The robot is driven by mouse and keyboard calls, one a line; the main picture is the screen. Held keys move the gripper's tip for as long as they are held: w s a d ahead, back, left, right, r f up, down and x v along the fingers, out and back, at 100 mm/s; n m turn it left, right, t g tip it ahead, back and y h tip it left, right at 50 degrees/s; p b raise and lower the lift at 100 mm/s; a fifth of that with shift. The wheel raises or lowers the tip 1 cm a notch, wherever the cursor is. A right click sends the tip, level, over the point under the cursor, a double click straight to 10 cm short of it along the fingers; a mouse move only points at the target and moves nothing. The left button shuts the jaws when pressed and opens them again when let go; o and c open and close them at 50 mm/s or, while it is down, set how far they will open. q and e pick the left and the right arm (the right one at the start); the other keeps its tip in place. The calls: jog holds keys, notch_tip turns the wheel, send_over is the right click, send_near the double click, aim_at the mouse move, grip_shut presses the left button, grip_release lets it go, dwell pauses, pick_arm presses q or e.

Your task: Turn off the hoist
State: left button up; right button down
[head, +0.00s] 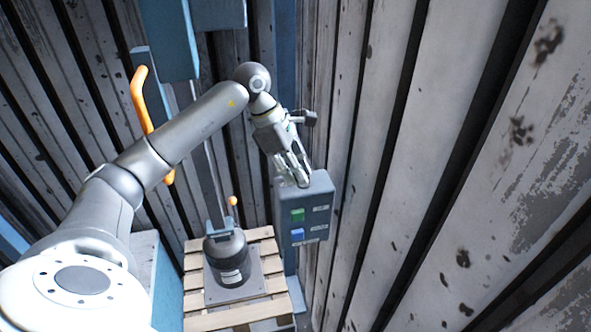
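A grey control box (308,212) is fixed near a blue post by the wall, right of the picture's middle. Its face has a green button (297,215) above a blue button (297,235), with small labels beside them that are too small to read. My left gripper (301,181) is at the upper left edge of the box, above the green button. Its fingers point down and look close together; whether they are shut or touch the box I cannot tell. I see nothing held in it. My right gripper is out of view.
An orange curved handle (140,100) stands behind my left arm. Blue steelwork (171,40) is above. Weathered plank walls (470,160) close in the right side.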

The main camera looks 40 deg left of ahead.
pick_arm(q)
grip_shut()
jog(key=shift+f+n+b, duration=0.2)
jog(key=shift+n+b, duration=0.5)
jog(key=shift+b, duration=0.2)
jog(key=n+b, duration=0.1)
jog(key=n+t+y+b, duration=0.1)
jog(key=shift+s+d+n, duration=0.15)
jog(key=shift+s+n, duration=0.15)
jog(key=shift+n, duration=0.1)
jog(key=shift+d+r+n+t+b, duration=0.15)
jog(key=shift+n+t+b, duration=0.15)
jog(key=shift+n, duration=0.3)
jog(key=o, duration=0.5)
grip_release()
